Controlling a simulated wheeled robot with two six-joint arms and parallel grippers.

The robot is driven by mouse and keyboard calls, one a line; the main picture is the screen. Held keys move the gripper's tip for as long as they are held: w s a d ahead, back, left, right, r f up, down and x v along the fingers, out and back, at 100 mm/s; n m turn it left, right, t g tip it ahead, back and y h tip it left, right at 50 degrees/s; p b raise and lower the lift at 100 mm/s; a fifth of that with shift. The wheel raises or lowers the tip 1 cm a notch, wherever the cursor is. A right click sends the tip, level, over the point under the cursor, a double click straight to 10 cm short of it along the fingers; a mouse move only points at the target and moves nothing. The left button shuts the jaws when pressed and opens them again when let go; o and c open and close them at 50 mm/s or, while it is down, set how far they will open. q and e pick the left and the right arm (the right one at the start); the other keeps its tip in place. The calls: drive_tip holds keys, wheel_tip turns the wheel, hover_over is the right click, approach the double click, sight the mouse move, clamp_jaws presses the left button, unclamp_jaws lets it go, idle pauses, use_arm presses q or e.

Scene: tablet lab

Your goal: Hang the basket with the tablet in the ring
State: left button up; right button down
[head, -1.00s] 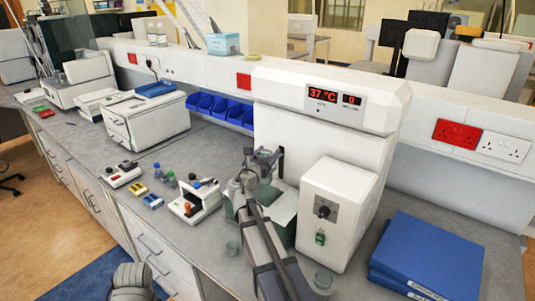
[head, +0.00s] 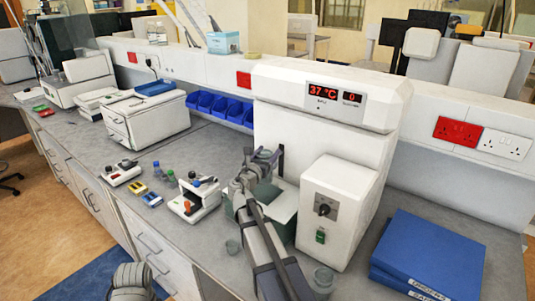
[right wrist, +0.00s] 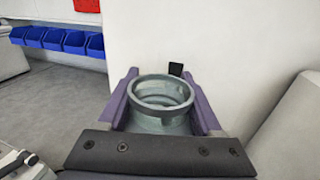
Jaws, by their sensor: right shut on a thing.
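My right gripper (head: 264,158) is in front of the white tester, above the open grey-green bath (head: 284,204). In the right wrist view its purple fingers (right wrist: 163,100) are shut on the basket (right wrist: 161,92), a grey-green, round-mouthed cup held upright. The mouth faces up; I cannot make out a tablet inside. A small black bracket (head: 281,161) juts from the tester's front just beyond the gripper; it also shows behind the basket's rim in the right wrist view (right wrist: 176,69). I cannot make out the ring. My left gripper is out of view.
The tester (head: 335,140) reads 37 °C; its white knob box (head: 338,215) stands right of my right arm. Blue binders (head: 430,255) lie at right. A small white device (head: 195,203) stands left of the bath.

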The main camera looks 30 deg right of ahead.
drive_tip(key=shift+f+b, duration=0.55)
idle(1.4)
unclamp_jaws()
drive_tip(key=v, duration=0.7)
drive_tip(key=shift+s+a, duration=0.3)
idle(0.6)
drive_tip(key=x, duration=0.8)
drive_tip(key=shift+r, duration=0.15)
drive_tip(key=shift+a, duration=0.1)
